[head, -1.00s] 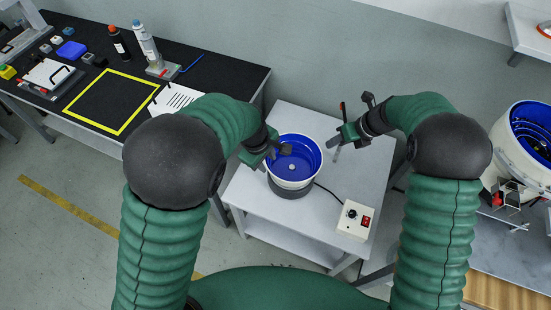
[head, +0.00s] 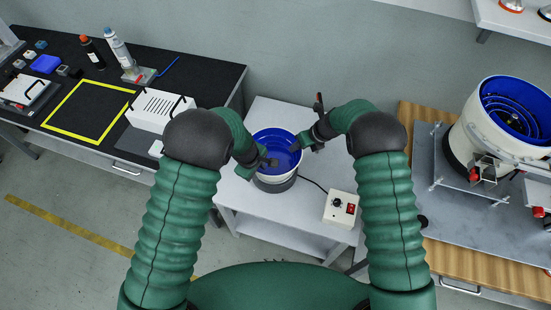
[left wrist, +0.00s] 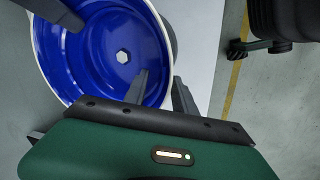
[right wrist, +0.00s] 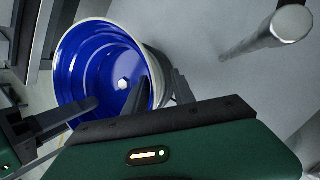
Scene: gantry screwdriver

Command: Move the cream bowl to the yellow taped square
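The cream bowl (head: 276,142), blue inside, stands upright on a dark round base on the small white table. The yellow taped square (head: 69,134) lies empty on the black bench at the left. My left gripper (head: 262,164) is at the bowl's left rim. In the left wrist view its fingers (left wrist: 162,84) straddle the bowl wall, one inside and one outside, with a gap. My right gripper (head: 302,142) is at the bowl's right rim. In the right wrist view its fingers (right wrist: 160,84) also straddle the wall, apart. Any contact with the wall is unclear.
A white slotted box (head: 160,110) stands right of the square. Bottles (head: 117,45) stand behind it. A control box (head: 340,207) with a cable sits on the small table (head: 262,222). A larger bowl feeder (head: 470,140) is at the right. A gap separates bench and table.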

